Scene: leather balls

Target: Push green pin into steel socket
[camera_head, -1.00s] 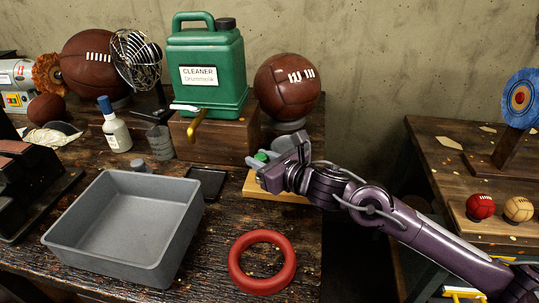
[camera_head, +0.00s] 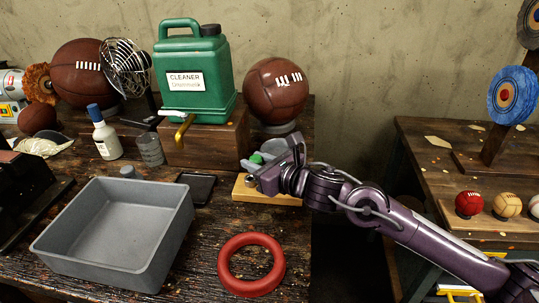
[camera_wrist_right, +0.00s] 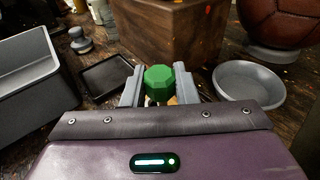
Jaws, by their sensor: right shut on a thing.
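The green pin (camera_head: 256,158) is in my right gripper (camera_head: 257,163). In the right wrist view the green pin (camera_wrist_right: 159,82) has a faceted head, and the right gripper's (camera_wrist_right: 159,88) two grey fingers close on it from both sides. The steel socket (camera_head: 250,181) is a small metal ring on a light wooden block (camera_head: 268,194), just below the gripper. The pin's lower end is hidden by the fingers, so I cannot tell its exact gap to the socket. My left gripper is out of view.
A wooden box (camera_head: 205,142) with a green cleaner jug (camera_head: 193,95) stands behind. A grey dish (camera_wrist_right: 249,82) is close to the right finger. A grey bin (camera_head: 110,232), black tray (camera_head: 197,187) and red ring (camera_head: 251,264) lie nearby.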

